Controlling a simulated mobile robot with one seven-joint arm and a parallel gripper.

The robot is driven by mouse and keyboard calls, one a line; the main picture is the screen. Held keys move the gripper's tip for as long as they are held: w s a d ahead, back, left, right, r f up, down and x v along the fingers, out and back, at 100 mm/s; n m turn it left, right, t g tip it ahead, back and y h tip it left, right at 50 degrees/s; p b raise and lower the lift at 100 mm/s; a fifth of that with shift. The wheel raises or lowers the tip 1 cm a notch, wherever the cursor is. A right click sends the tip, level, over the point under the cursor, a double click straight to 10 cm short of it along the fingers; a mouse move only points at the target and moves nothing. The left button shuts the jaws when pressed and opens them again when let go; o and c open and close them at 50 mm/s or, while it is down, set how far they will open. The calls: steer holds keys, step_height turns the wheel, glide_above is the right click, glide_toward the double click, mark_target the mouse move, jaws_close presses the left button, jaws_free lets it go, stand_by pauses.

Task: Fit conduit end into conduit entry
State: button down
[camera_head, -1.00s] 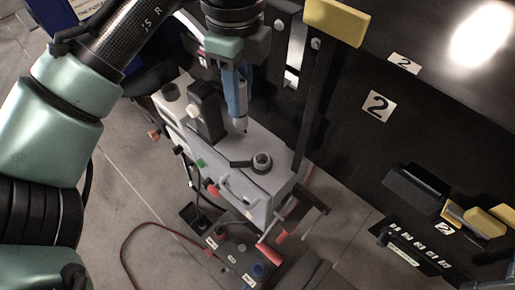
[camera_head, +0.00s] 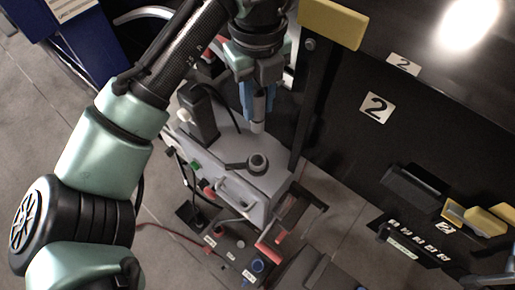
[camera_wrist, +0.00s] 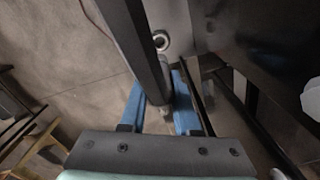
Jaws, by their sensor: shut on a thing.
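My gripper (camera_head: 257,112) has blue fingers and points down above the grey box (camera_head: 225,150). It is shut on the conduit end (camera_head: 258,127), whose pale grey tip sticks out below the fingers. The likely conduit entry (camera_head: 258,163) is a dark-rimmed round collar on the box top. The tip is above and apart from it, with a gap. In the wrist view the collar (camera_wrist: 161,41) shows beyond the fingers, near the top. A long dark piece (camera_wrist: 137,45) crosses that view down to between the fingers and hides part of the grip.
A dark upright post (camera_head: 312,95) with a yellow top (camera_head: 331,22) stands close to the right of my gripper. A black block (camera_head: 200,118) rises from the box's left end.

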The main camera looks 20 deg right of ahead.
mark_target(257, 118)
step_height(257, 118, down, 16)
steer(key=shift+f+b, duration=0.1)
steer(key=shift+b, duration=0.45)
steer(key=shift+f, duration=0.2)
steer(key=c, duration=0.6)
jaws_free()
steer(key=shift+r, duration=0.2)
step_height(257, 118, up, 12)
steer(key=shift+r, duration=0.1)
